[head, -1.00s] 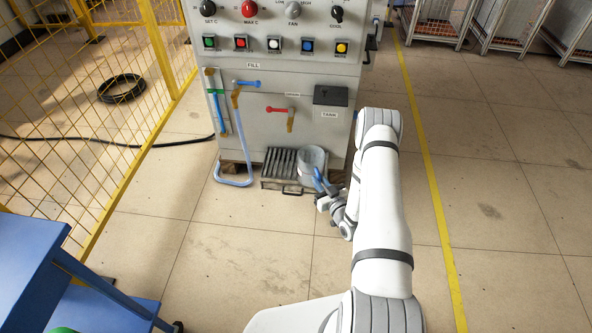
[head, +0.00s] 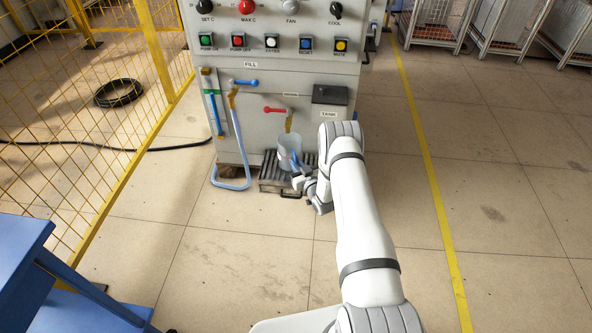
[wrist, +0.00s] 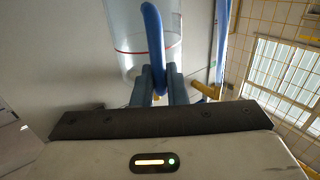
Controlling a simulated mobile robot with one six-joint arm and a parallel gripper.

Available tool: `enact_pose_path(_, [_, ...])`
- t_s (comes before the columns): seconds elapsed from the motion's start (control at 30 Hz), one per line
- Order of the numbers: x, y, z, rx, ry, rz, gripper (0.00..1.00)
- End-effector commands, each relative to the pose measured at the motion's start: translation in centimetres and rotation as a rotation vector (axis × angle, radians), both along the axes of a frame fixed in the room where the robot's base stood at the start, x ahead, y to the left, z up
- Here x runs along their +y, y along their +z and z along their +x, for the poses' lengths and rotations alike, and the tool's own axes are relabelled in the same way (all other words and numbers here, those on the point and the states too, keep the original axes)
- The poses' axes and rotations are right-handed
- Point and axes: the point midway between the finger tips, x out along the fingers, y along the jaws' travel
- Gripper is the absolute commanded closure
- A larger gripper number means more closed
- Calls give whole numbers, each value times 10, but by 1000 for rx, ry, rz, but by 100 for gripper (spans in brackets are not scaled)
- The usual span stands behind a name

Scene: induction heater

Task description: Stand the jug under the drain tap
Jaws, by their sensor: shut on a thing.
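The clear jug (head: 288,150) with a blue handle is upright at the front of the heater cabinet, over the slatted grate (head: 268,174). My gripper (head: 296,166) is shut on the jug's blue handle from the front right. In the wrist view the fingers (wrist: 159,85) close around the handle, and the jug (wrist: 125,35) shows a red line around its wall. The drain tap (head: 282,111) has a red lever and a brass spout, which points down directly above the jug's mouth. I cannot tell whether the jug's base touches the grate.
A pale blue hose (head: 231,184) loops to the floor left of the grate. A blue fill tap (head: 245,83) and the tank box (head: 330,95) are on the cabinet front. A yellow mesh fence (head: 90,140) stands left. The floor right of my arm is clear.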

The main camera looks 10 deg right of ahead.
Motion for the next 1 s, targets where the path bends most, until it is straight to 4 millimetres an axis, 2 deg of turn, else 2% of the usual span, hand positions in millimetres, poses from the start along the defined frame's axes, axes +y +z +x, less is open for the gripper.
enact_pose_path(0.2, [5,0,16,-3,1,-1,100])
enact_pose_path(0.4, [5,-34,15,0,1,0,100])
enact_pose_path(0.8, [6,-38,15,-1,2,-1,100])
enact_pose_path(0.83, [6,-38,15,0,2,0,87])
enact_pose_path(1.0, [6,-37,14,0,2,0,73])
